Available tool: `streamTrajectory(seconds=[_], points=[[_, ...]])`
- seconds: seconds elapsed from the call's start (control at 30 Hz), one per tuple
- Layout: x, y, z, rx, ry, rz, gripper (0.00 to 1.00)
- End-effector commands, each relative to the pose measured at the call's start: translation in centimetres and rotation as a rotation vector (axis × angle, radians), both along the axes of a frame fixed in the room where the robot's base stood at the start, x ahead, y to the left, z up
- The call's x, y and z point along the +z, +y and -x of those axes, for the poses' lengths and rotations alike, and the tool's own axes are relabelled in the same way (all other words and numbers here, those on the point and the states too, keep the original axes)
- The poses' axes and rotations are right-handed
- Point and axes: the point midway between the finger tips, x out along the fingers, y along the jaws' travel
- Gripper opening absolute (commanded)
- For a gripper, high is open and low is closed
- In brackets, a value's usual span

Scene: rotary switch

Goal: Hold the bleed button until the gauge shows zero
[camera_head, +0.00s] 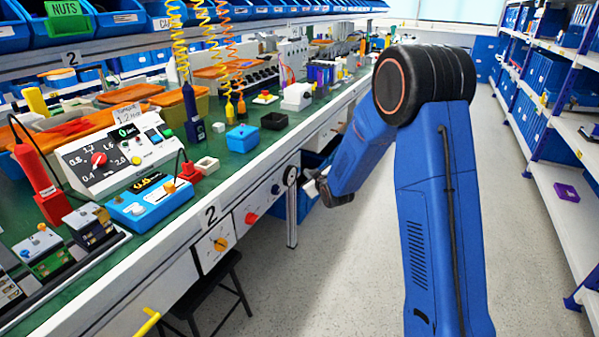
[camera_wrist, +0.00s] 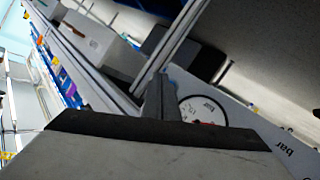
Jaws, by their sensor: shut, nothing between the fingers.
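A round white gauge (camera_head: 291,175) with a dark rim is on the front of the bench, just left of my gripper (camera_head: 318,184) in the head view. The needle reading is too small and too covered to tell. I cannot make out the bleed button in either view; my gripper may hide it. My gripper is shut and empty, close to the bench front. I cannot tell whether it touches anything.
Yellow (camera_head: 220,244), red (camera_head: 252,218) and blue (camera_head: 276,189) knobs sit along the bench front. A black stool (camera_head: 213,287) stands below. The aisle floor (camera_head: 340,270) is clear. A shelf rack (camera_head: 560,190) stands on the right.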

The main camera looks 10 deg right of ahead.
Motion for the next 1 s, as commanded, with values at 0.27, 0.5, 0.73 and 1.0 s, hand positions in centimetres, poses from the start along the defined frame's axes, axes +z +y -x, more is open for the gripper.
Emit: streamTrajectory(seconds=[0.27, 0.5, 0.73, 1.0], points=[[0.0, -0.2, 0.1, 0.0, 0.0, 0.0, 0.0], [0.1, -0.7, 0.4, -0.002, 0.0, 0.0, 0.0], [0.0, -2.2, 1.5, -0.002, 0.001, 0.0, 0.0], [0.0, -3.9, 2.7, -0.002, 0.0, 0.0, 0.0]])
